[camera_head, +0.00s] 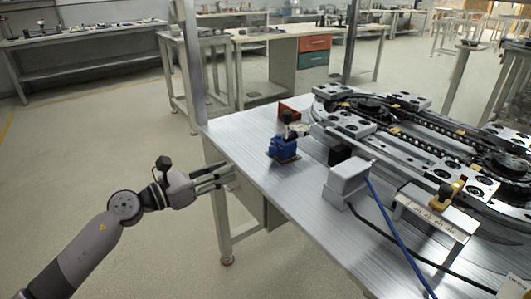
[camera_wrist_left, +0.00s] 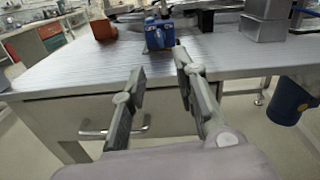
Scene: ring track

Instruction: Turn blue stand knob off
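Which way the knob is set is too small to tell. The stand also shows at the top middle of the left wrist view (camera_wrist_left: 158,36), where its top is cut off. My left gripper (camera_head: 231,174) is open and empty, just off the table's left edge, pointing toward the stand but apart from it. In the left wrist view its fingers (camera_wrist_left: 160,64) are spread below the stand. My right gripper is not in view.
The metal table (camera_head: 310,205) carries a ring track (camera_head: 430,140) behind and right of the stand. An orange-brown block (camera_head: 289,109) stands behind the stand. A grey box (camera_head: 347,182) with a blue cable stands to the right. A drawer handle (camera_wrist_left: 113,128) is below the table edge.

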